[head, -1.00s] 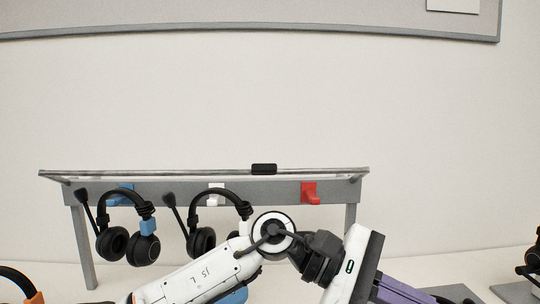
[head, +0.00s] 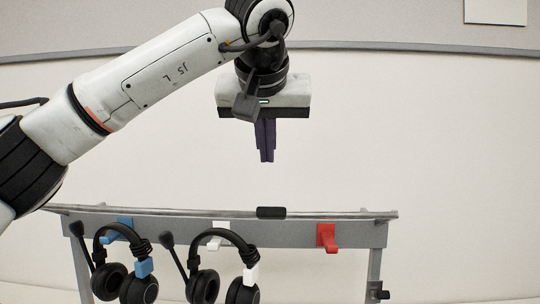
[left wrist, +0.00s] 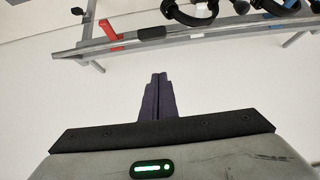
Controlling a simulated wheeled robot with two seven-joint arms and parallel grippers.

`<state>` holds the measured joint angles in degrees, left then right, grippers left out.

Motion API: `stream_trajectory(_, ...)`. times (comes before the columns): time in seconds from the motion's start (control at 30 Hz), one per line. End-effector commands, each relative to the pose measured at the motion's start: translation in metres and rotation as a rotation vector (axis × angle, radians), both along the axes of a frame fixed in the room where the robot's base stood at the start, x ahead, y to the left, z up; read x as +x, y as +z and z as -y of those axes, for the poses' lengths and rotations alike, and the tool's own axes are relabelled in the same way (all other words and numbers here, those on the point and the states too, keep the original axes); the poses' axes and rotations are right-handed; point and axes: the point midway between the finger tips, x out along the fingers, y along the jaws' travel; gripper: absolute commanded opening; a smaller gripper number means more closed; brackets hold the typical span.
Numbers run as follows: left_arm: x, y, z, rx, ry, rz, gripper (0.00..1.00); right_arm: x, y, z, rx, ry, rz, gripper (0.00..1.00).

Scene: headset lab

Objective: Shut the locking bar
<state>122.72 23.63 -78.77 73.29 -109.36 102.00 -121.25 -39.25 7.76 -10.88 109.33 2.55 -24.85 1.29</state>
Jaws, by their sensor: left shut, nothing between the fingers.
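The locking bar (head: 340,214) is a thin grey bar along the top of the headset rack (head: 285,236), with a black grip (head: 271,212) near its middle. It sits above the hooks rather than across their fronts, as far as I can tell. The bar and its black grip (left wrist: 151,32) also show in the left wrist view. My left gripper (head: 267,160) is shut and empty, its purple fingers pointing down above the black grip, apart from it in the picture. Its fingertips (left wrist: 158,76) also show in the left wrist view. My right gripper is not in view.
Two black headsets hang on the rack, one (head: 140,285) by the blue hook (head: 118,228), one (head: 243,290) by the white hook (head: 213,240). The red hook (head: 327,236) is empty. A black fitting (head: 377,291) is on the right leg. A wall stands behind.

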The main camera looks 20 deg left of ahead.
Motion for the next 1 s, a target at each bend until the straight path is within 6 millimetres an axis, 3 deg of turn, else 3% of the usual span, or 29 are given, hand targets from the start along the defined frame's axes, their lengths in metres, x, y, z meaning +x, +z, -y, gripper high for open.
stream_trajectory(0.33, 0.051, -0.054, -0.014, -0.002, 0.001, -0.006, 0.0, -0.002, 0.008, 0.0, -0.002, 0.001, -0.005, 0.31)
stream_trajectory(0.6, 0.034, -0.082, -0.009, -0.002, -0.003, -0.001, 0.0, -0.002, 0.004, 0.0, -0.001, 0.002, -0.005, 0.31)
stream_trajectory(1.0, 0.03, -0.088, -0.008, -0.004, -0.002, 0.0, 0.0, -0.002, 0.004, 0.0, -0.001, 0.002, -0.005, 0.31)
